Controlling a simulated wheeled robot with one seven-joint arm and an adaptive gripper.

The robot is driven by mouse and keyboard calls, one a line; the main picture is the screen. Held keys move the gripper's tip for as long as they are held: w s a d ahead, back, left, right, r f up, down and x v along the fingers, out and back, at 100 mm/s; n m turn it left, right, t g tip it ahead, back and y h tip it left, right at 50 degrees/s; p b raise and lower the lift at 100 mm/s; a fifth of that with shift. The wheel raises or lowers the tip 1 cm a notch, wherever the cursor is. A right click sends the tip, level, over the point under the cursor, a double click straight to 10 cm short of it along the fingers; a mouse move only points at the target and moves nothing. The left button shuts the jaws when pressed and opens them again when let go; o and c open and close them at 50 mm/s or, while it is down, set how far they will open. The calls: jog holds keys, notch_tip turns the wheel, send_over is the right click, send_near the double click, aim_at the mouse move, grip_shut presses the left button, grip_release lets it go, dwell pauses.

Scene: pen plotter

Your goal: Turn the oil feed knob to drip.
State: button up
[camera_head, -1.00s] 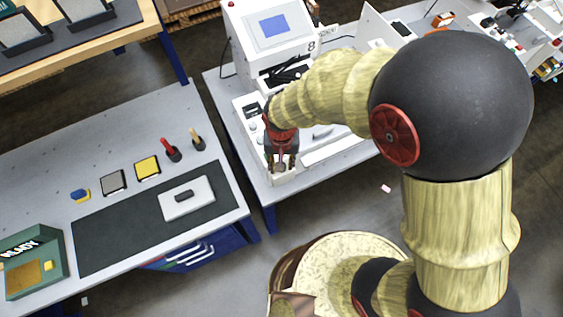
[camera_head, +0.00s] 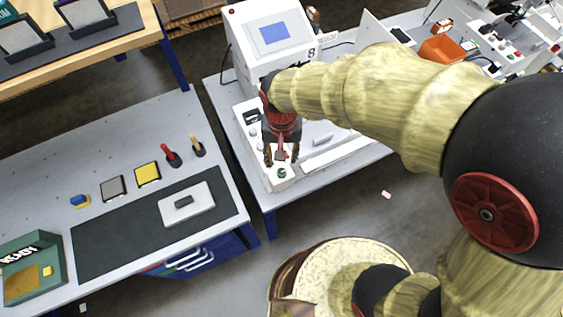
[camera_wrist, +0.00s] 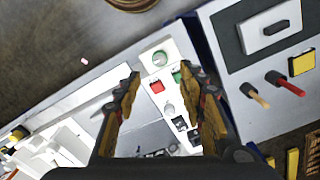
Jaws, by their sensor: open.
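My gripper (camera_head: 281,155) is open and empty over the front end of the white control panel (camera_head: 279,186). In the wrist view, my gripper (camera_wrist: 162,74) has its fingers apart on either side of the controls. A pale grey knob (camera_wrist: 168,108) lies nearer my palm. Labels are too small to read, so I cannot tell which knob is the oil feed. No contact with either knob is visible.
A red button (camera_wrist: 157,87) and a green button (camera_wrist: 177,77) lie between the knobs. Black switches (camera_wrist: 180,123) are farther along the panel. The white plotter housing (camera_head: 268,38) stands behind. A grey bench (camera_head: 120,130) stands left, across a gap.

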jog(key=shift+r, duration=1.3)
